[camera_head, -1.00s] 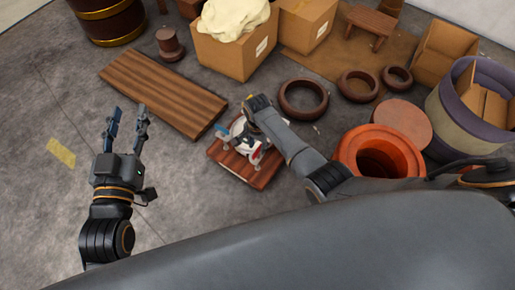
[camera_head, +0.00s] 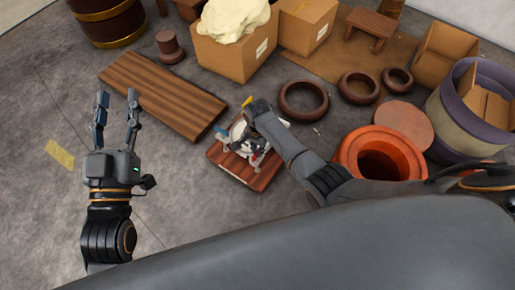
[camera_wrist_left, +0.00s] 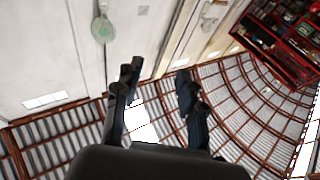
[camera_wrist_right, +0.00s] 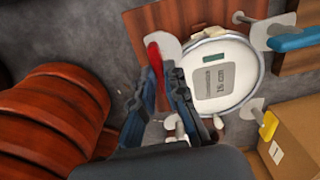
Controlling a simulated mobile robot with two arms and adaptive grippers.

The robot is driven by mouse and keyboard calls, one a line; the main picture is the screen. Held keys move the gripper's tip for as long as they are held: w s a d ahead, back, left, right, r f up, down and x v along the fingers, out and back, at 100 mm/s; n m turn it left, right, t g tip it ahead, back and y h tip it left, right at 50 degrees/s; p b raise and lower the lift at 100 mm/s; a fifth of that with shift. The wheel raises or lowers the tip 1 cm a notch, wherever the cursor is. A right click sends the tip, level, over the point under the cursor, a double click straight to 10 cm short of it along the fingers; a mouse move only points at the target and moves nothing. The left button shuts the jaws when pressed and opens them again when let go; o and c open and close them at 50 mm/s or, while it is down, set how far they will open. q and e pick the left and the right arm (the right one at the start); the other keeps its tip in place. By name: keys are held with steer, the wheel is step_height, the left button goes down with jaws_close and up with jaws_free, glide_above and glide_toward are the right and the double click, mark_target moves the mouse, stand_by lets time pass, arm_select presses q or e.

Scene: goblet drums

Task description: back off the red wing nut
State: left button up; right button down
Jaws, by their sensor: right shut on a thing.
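The drum fixture has a round white face with a grey label (camera_wrist_right: 225,80) and stands on a reddish wooden board (camera_head: 236,176). The red wing nut (camera_wrist_right: 155,58) is at its edge, between the fingertips of my right gripper (camera_wrist_right: 161,82), which is shut on it. In the head view my right arm partly hides the fixture. A blue wing nut (camera_wrist_right: 292,41) and a yellow wing nut (camera_wrist_right: 269,125) sit on other metal posts around the rim. My left gripper (camera_head: 116,98) is open and empty above the floor at left; it also shows open in the left wrist view (camera_wrist_left: 158,80).
An orange drum shell (camera_head: 350,155) stands just right of my right arm. A wooden plank (camera_head: 160,92) lies behind the fixture, with cardboard boxes (camera_head: 238,60) further back. Dark rings (camera_head: 303,113) lie behind right.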

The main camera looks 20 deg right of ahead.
steer(key=n+p, duration=0.3)
steer(key=n, duration=0.1)
steer(key=shift+r, duration=0.1)
steer(key=n+p, duration=0.1)
steer(key=n, duration=0.5)
steer(key=shift+n+p, duration=0.3)
steer(key=shift+n, duration=0.1)
steer(key=n, duration=0.3)
steer(key=shift+n, duration=0.3)
steer(key=n, duration=0.3)
steer(key=shift+n+p, duration=0.3)
steer(key=shift+p, duration=0.05)
steer(key=n, duration=0.4)
arm_select(q)
steer(key=s+a+f+g+y, duration=0.2)
steer(key=s+f+g, duration=0.3)
steer(key=f+g, duration=0.2)
steer(key=s+a+f+g+y, duration=0.2)
steer(key=s+f+g, duration=0.3)
steer(key=f, duration=0.7)
steer(key=shift+s+a+n+g, duration=0.15)
steer(key=shift+a+n+g, duration=0.15)
steer(key=shift+a+g, duration=0.55)
arm_select(e)
steer(key=shift+n, duration=1.4)
arm_select(q)
steer(key=shift+f, duration=0.1)
